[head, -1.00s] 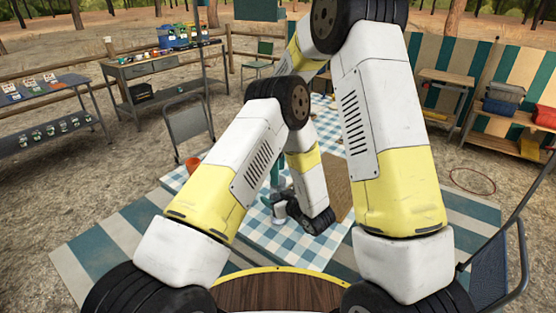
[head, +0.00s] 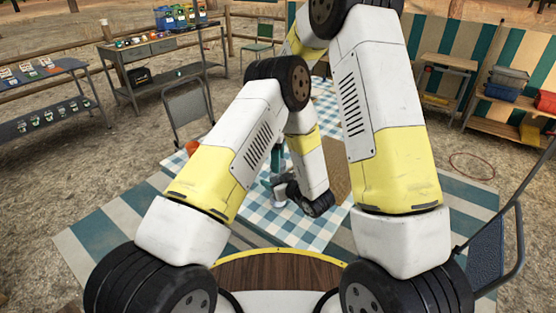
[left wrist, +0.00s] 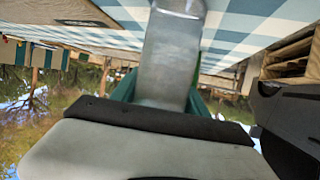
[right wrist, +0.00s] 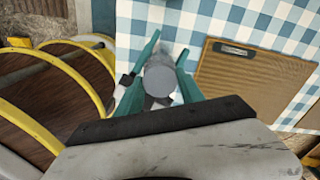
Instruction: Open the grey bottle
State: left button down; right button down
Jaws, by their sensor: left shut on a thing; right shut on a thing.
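The grey bottle (left wrist: 168,65) fills the middle of the left wrist view, where the tabletop is at the top of the picture. My left gripper (left wrist: 162,92) is shut on the bottle, with green fingers at its sides. In the right wrist view a round grey end (right wrist: 160,80), seen end-on, sits between the green fingers of my right gripper (right wrist: 159,88), which is shut on it. I take it for the bottle's cap end. In the head view my arms hide most of the bottle and my left gripper.
The table has a blue-and-white checked cloth (head: 262,228). A brown clipboard (right wrist: 255,80) lies on it beside the right gripper. A folding chair (head: 188,110) stands at the left and another (head: 495,240) at the right. Workbenches stand farther back.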

jog(key=n, duration=2.1)
jog(key=shift+n, duration=0.3)
jog(key=n, duration=0.5)
jog(key=shift+d+r, duration=0.1)
jog(key=n, duration=1.6)
jog(key=shift+n, duration=0.3)
jog(key=shift+r, duration=0.15)
